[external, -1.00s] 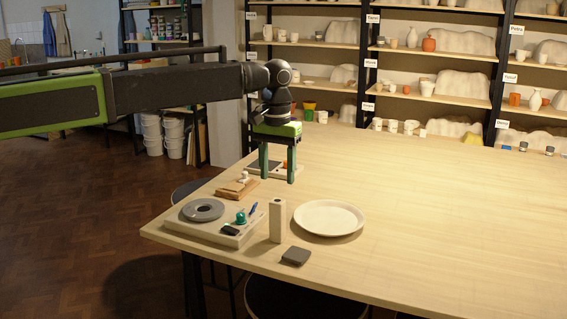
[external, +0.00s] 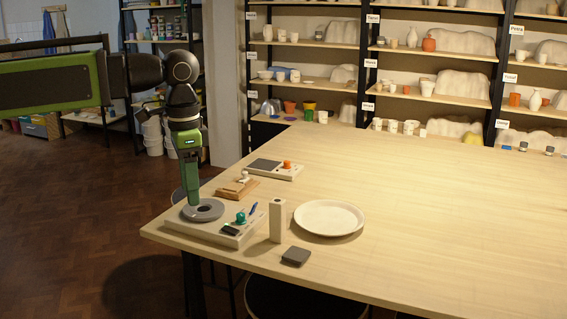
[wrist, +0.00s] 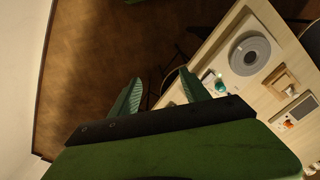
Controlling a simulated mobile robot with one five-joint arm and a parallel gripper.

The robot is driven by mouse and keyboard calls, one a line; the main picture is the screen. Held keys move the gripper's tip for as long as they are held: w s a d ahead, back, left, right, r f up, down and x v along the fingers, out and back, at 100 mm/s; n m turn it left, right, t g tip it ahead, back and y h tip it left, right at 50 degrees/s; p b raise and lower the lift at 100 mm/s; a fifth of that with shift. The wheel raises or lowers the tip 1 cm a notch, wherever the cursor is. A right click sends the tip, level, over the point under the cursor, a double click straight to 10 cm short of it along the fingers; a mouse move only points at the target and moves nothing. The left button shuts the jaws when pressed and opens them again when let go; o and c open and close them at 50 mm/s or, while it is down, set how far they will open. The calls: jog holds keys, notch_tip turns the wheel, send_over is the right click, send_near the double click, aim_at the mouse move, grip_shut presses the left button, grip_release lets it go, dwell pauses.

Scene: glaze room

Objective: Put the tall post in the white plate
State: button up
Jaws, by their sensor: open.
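The tall post (external: 277,221) is a pale upright block with a small dark mark near its top. It stands on the table between the grey-disc board and the plate. The white plate (external: 329,218) lies flat and empty to the right of the post. My gripper (external: 191,203) points down at the table's left end, left of the post, and appears in front of the board with the grey disc. In the wrist view my gripper (wrist: 160,90) shows two green fingers spread apart with nothing between them. The post and plate cannot be made out in the wrist view.
A board (external: 232,237) with a grey disc (external: 203,209), a teal knob and a blue item lies left of the post. A dark grey block (external: 296,256) lies in front. A wooden block (external: 238,188) and a small scale (external: 274,169) lie behind. The table's right side is clear.

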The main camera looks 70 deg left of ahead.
jog(key=shift+s+d, duration=0.15)
jog(key=shift+s, duration=0.3)
jog(key=shift+o, duration=0.5)
jog(key=shift+w, duration=0.1)
jog(key=shift+m, duration=0.4)
